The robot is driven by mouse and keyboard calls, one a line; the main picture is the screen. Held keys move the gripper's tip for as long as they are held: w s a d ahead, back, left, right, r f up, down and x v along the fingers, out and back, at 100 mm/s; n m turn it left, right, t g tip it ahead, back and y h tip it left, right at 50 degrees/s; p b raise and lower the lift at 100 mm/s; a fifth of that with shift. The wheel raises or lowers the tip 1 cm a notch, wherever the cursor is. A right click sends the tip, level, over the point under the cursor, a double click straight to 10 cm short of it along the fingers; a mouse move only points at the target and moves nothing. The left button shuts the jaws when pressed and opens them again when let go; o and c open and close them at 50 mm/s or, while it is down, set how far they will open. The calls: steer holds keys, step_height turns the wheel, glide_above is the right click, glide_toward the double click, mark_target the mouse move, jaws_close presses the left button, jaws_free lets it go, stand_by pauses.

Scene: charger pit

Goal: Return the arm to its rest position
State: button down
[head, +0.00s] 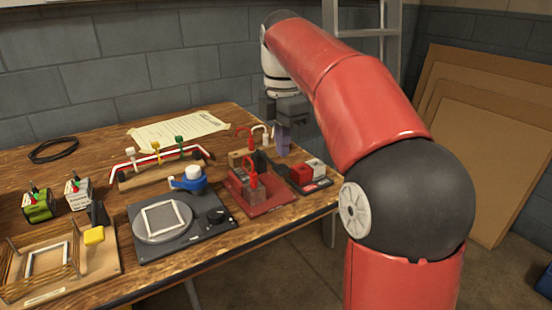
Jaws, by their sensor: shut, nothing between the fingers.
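My red arm fills the right half of the head view, bent at a dark elbow and reaching over the right end of the workbench (75,278). My gripper (283,150) hangs down from the wrist near the bench's back right corner. Its fingers are shut with nothing seen between them, and they are small in the picture. It is above or just behind the red base (262,203) with red hooked parts and the small stand with red and white blocks (312,172). I cannot tell its exact height over the bench.
A dark plate with a round disc (185,244), a blue-and-white part (188,179), a rack with coloured knobs (135,178), a wooden frame board (105,265) and two small boxes crowd the bench. A ladder (363,32) and leaning boards (480,130) stand behind my arm.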

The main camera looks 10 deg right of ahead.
steer(key=shift+r, duration=0.7)
steer(key=shift+s+m, duration=0.3)
steer(key=shift+s, duration=0.05)
steer(key=s+f+m+t, duration=0.2)
steer(key=s+f+m, duration=0.6)
steer(key=s+m, duration=0.2)
steer(key=s+f+m+t, duration=0.3)
steer(key=s+f+m, duration=0.5)
steer(key=s+m, duration=0.3)
steer(key=shift+s+f+t, duration=0.15)
steer(key=shift+s+t, duration=0.1)
steer(key=shift+t, duration=0.05)
